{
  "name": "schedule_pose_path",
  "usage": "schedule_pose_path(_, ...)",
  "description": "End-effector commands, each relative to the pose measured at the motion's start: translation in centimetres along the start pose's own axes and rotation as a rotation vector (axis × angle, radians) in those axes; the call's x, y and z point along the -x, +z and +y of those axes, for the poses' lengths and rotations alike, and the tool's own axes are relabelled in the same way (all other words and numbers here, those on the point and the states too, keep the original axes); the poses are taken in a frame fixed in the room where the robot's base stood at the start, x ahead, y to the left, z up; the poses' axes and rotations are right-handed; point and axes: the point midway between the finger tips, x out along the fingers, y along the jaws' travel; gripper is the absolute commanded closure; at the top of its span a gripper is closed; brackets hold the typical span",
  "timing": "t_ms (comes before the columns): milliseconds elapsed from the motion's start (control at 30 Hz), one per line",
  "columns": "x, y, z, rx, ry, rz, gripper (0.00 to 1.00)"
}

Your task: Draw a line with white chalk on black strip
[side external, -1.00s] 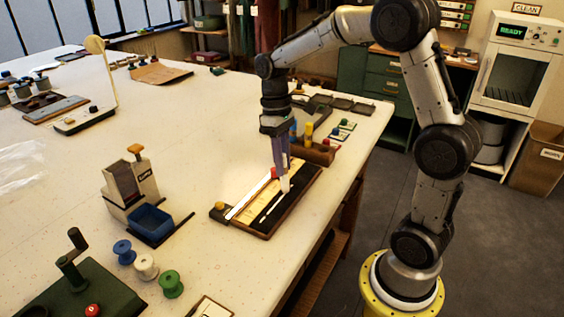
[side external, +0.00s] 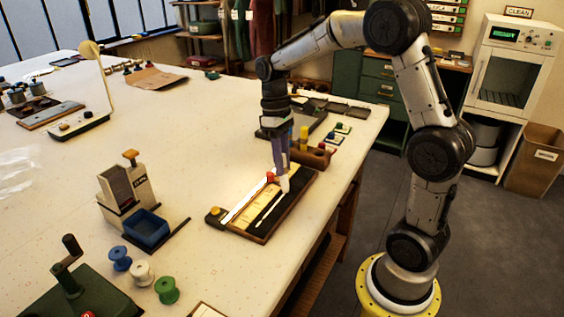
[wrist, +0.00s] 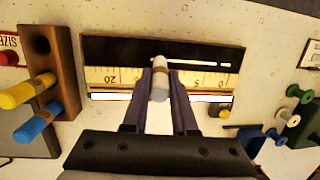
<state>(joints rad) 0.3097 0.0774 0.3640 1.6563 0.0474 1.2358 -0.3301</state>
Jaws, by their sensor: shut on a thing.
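My gripper (wrist: 160,90) is shut on a white chalk stick (wrist: 160,85), which points down at the board. It also shows in the side external view (side external: 284,184). The black strip (wrist: 120,48) lies on the board beside a cream ruler (wrist: 205,80) with numbers. A thin white line (wrist: 205,64) runs along the strip from near its right end to the chalk in the wrist view. In the side external view the line (side external: 268,213) runs from the strip's near end toward the chalk. The exact contact of the chalk tip is hard to see.
A wooden block (side external: 312,155) with yellow and blue pegs stands just beyond the board. Thread spools (side external: 167,290) and a dispenser with a blue bin (side external: 148,228) stand at the near left. The table's right edge is close to the board. The table's middle is clear.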

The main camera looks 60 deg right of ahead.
Motion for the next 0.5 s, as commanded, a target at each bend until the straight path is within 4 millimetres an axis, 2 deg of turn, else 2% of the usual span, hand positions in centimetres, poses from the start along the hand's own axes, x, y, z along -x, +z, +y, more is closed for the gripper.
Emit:
schedule_pose_path(267,-0.1,0.0,0.1,0.0,0.002,-0.001,1.0)
schedule_pose_path(500,1.1,0.1,0.0,0.0,0.003,0.001,1.0)
